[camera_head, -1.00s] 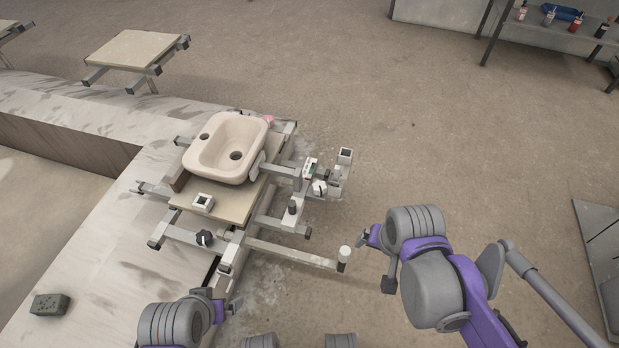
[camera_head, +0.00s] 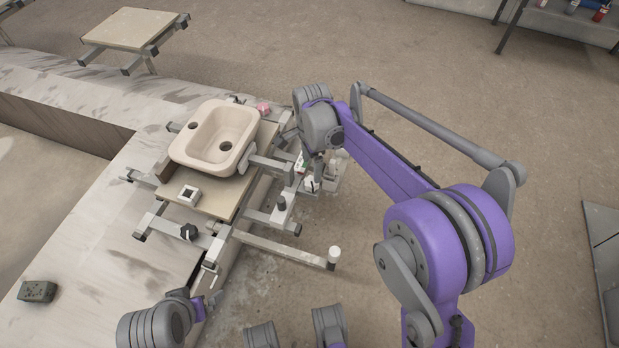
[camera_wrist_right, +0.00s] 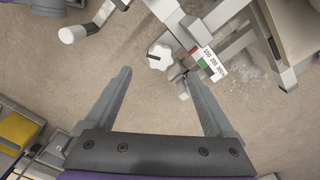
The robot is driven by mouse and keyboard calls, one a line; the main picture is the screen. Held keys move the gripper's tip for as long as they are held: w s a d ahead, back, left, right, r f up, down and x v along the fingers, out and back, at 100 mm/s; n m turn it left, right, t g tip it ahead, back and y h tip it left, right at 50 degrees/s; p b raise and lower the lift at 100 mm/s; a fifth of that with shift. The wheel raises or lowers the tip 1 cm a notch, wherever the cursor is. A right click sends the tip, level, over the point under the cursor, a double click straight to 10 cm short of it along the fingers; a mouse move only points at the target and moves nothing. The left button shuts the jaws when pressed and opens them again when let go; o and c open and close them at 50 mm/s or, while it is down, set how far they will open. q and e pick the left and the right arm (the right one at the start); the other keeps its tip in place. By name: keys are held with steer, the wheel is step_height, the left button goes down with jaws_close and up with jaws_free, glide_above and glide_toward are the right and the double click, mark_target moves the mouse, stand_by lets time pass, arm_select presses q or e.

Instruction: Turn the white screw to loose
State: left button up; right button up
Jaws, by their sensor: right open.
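The white screw, a lobed knob with a dark mark, shows in the right wrist view (camera_wrist_right: 159,57) on the grey metal frame. It also shows small in the head view (camera_head: 311,185), just below my right gripper (camera_head: 319,166). In the right wrist view my right gripper (camera_wrist_right: 158,74) is open and empty. The screw appears between and beyond its fingertips, and I see no contact. A label with red and green fields and printed numbers (camera_wrist_right: 209,63) sits beside the screw. My left gripper (camera_head: 207,302) is low in the head view, near the frame; its jaws are too small to judge.
A beige basin (camera_head: 214,139) stands on a board of the metal frame. A dark sponge-like block (camera_head: 37,291) lies at left. Open floor lies to the right.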

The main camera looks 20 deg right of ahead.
mark_target(311, 181)
step_height(311, 181, down, 8)
steer(key=shift+r+b, duration=0.15)
steer(key=shift+b, duration=0.75)
steer(key=c, duration=1.4)
